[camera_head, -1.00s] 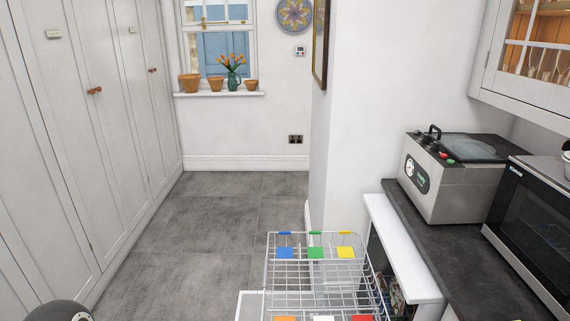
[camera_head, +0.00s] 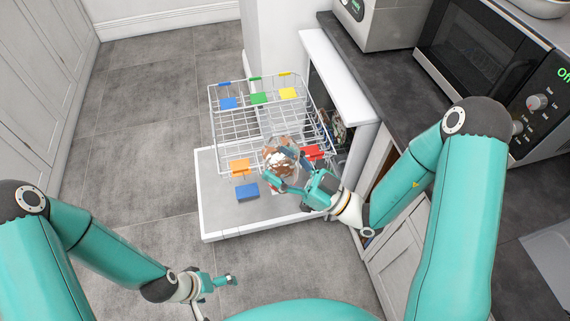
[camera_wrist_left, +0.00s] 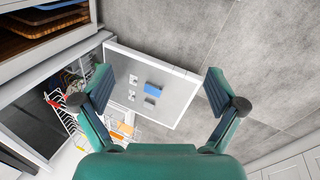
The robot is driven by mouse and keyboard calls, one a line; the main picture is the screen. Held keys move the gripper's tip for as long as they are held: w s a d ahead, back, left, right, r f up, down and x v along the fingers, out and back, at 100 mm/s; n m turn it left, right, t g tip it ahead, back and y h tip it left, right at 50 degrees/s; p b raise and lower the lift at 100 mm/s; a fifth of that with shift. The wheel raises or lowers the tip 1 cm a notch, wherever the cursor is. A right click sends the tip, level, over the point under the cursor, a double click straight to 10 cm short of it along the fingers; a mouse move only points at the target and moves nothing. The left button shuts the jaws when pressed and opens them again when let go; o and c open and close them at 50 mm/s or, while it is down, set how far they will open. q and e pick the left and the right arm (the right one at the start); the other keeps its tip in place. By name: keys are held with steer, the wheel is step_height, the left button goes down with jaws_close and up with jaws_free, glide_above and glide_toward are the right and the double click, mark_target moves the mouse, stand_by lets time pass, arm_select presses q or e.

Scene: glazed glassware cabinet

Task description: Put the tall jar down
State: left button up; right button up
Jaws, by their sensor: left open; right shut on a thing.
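The tall jar (camera_head: 280,156) is clear glass with brown and white contents showing. In the head view it is over the front part of the wire rack (camera_head: 222,122). My right gripper (camera_head: 289,180) is shut on the jar from its near right side. The gripper hides part of the jar, and I cannot tell if its base touches anything. My left gripper (camera_head: 226,281) is open and empty, low at the front left, well apart from the jar. In the left wrist view its two fingers (camera_wrist_left: 160,84) are spread wide.
The rack has coloured tabs and stands over an open white-edged door (camera_head: 215,214) with a blue block (camera_head: 247,191) on it. A dark counter (camera_head: 385,68) with a microwave (camera_head: 478,55) is at the right. Grey floor (camera_head: 140,140) is clear at the left.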

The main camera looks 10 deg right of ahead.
arm_select(q)
steer(key=w+d+r+m+t+h, duration=0.1)
steer(key=w+d+r+t, duration=0.2)
steer(key=w, duration=0.5)
steer(key=m+g+h, duration=0.2)
steer(key=m+h, duration=1.1)
steer(key=m, duration=0.5)
glide_toward(285, 153)
step_height(285, 153, down, 2)
steer(key=w, duration=0.1)
steer(key=d, duration=0.3)
steer(key=w+d, duration=0.1)
steer(key=d, duration=0.6)
steer(key=shift+w+d+f, duration=0.1)
steer(key=shift+w+d, duration=0.05)
steer(key=shift+w, duration=0.15)
steer(key=c, duration=1.3)
steer(key=o, duration=1.3)
